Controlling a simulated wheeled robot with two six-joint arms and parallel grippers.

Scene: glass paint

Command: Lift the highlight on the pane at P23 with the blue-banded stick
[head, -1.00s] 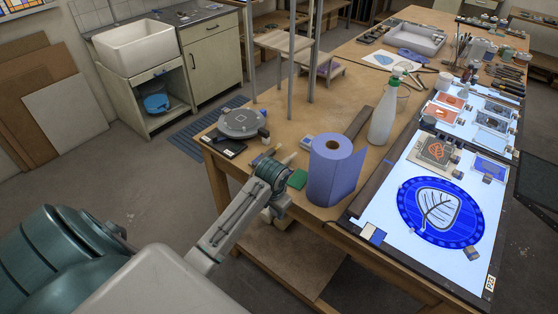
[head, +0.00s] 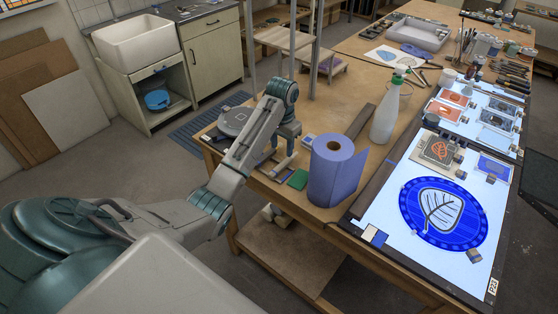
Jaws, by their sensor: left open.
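The round blue pane (head: 412,203) with a pale leaf in its middle lies on the lit table (head: 405,262), whose near corner bears the label P23 (head: 492,286). My left gripper (head: 284,152) points down over the wooden table's near left corner, between the turntable and the blue paper roll. It is open, with no held object visible. Small pale stick-like items (head: 283,166) lie close under it; they are too small and partly covered to tell any blue band, or whether the fingers touch them. My right gripper is out of view.
A blue paper roll (head: 333,172) and a spray bottle (head: 385,118) stand between my left gripper and the lit table. A round turntable (head: 233,121) is left of the gripper. A green pad (head: 298,179) lies near the table edge. Small panes and jars crowd farther back.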

